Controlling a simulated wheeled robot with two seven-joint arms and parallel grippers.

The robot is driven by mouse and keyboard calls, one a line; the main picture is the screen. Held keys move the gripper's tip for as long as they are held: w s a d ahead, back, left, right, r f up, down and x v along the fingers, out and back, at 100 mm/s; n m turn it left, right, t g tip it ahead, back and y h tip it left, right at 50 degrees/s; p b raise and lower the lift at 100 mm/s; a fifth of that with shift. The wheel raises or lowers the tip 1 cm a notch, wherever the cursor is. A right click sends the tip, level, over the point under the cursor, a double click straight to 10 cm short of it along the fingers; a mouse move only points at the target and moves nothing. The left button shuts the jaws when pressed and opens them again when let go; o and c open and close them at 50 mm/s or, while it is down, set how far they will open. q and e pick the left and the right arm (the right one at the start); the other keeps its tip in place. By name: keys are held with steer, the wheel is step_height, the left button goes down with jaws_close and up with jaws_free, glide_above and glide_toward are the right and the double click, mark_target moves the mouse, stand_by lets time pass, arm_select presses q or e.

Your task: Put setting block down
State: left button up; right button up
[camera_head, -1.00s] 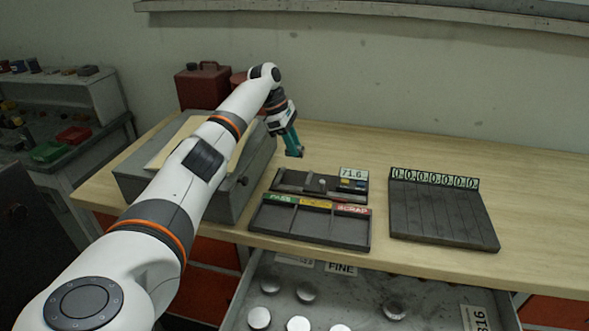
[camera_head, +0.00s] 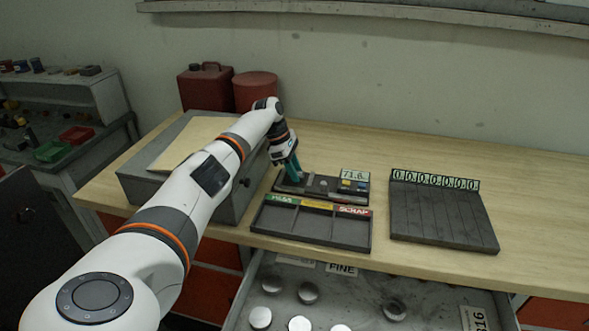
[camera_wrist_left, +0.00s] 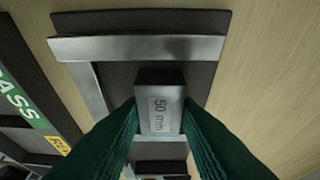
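The setting block (camera_wrist_left: 159,105) is a grey block with a "50 mm" label, seen between the green fingers of my left gripper in the left wrist view. My left gripper (camera_head: 295,175) is shut on it, over the left end of the dark measuring fixture (camera_head: 318,196). The fixture's metal bar and rail (camera_wrist_left: 135,47) show behind the block in the wrist view. I cannot tell whether the block touches the fixture's bed. In the head view the block is too small to make out. My right gripper is not in view.
A sorting tray (camera_head: 312,228) with PASS and SCRAP labels sits in front of the fixture. A slotted rack (camera_head: 440,218) stands right. A grey box (camera_head: 222,205) and red cans (camera_head: 205,88) are left. Below is an open drawer (camera_head: 365,292) with round pieces. The right rear bench is clear.

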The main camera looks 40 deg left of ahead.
arm_select(q)
steer(key=o, duration=0.4)
steer(key=shift+c, duration=0.2)
steer(key=shift+r, duration=0.1)
steer(key=b+v, duration=0.1)
steer(key=v, duration=1.1)
steer(key=shift+a, duration=0.1)
